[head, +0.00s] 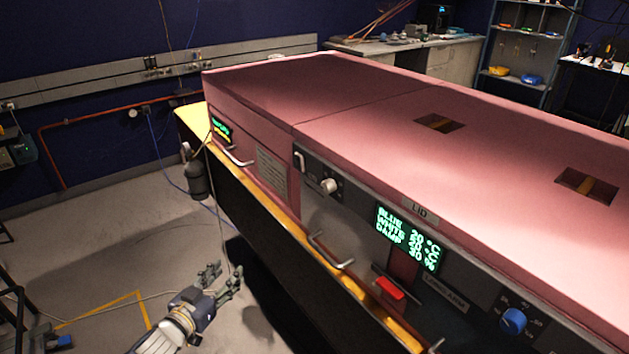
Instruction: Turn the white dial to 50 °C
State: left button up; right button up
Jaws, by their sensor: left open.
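The white dial (329,186) sits on a dark panel on the front of the pink foam enclosure (370,90). A green-lit display (407,238) to its right has lines for BLUE, WHITE and DAMP. BLUE seems to read 20 °C; the WHITE figure is too small to read surely. My left gripper (224,276) is open and empty, low over the floor in front of the enclosure. It is below and left of the white dial, well apart from it. My right gripper is not in view.
A blue dial (513,320) and a red handle (390,289) are on the same front. A metal bar handle (331,252) sticks out below the white dial. A yellow ledge (285,232) runs along the front. The floor (100,235) to the left is mostly clear.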

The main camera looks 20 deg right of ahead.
pick_arm(q)
jog(key=s+d+r+m+g+h+p, duration=0.1)
jog(key=d+r+m+h, duration=0.15)
jog(key=r, duration=0.55)
jog(key=s+d+r+m+g+h+p, duration=0.15)
jog(key=d+r, duration=0.25)
jog(key=r, duration=0.4)
jog(key=m+g+h, duration=0.3)
jog(key=g, duration=0.1)
send_near(324, 189)
jog(key=p+x, duration=0.3)
jog(key=x, duration=0.3)
jog(key=shift+d, duration=0.15)
jog(key=shift+x, duration=0.9)
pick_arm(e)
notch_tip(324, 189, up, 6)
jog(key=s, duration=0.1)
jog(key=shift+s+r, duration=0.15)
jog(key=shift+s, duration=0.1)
pick_arm(q)
grip_shut()
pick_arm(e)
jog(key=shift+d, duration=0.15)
